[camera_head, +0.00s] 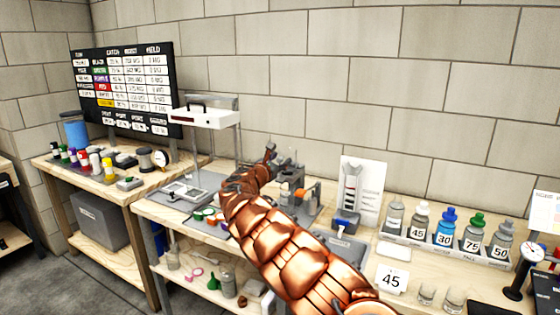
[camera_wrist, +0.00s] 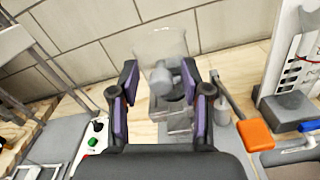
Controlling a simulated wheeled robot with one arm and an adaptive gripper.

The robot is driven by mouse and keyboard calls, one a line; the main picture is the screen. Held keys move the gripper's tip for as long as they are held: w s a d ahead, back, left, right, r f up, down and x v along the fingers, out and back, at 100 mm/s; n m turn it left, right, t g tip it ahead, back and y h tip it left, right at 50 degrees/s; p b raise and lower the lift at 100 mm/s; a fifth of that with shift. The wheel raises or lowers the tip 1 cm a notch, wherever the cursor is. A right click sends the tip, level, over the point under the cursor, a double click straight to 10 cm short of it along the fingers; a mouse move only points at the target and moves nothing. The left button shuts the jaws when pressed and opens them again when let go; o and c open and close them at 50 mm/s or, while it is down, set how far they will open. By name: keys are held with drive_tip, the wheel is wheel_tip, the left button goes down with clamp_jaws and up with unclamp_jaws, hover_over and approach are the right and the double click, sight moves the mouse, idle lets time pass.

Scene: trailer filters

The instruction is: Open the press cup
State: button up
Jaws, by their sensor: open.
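My gripper (camera_head: 272,155) is at the end of my copper-coloured arm, above the middle of the workbench. In the wrist view my gripper (camera_wrist: 160,78) is open, with its two purple-padded fingers apart. A clear, see-through cup shape (camera_wrist: 158,43), which looks like the press cup, shows beyond the fingertips. A grey rounded part (camera_wrist: 161,79) of the press shows between the fingers. I cannot tell whether a finger touches it. In the head view the grey press (camera_head: 291,183) stands just right of my gripper, partly hidden by my arm. The cup's lid or latch is not clear.
An orange block (camera_wrist: 256,134) on a grey lever is right of the fingers. A white gauge board (camera_head: 360,188) stands to the right, near a rack of numbered bottles (camera_head: 445,240). A white-topped stand (camera_head: 205,117) is at left. The block wall is close behind the bench.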

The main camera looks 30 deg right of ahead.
clamp_jaws()
idle(0.4)
idle(0.4)
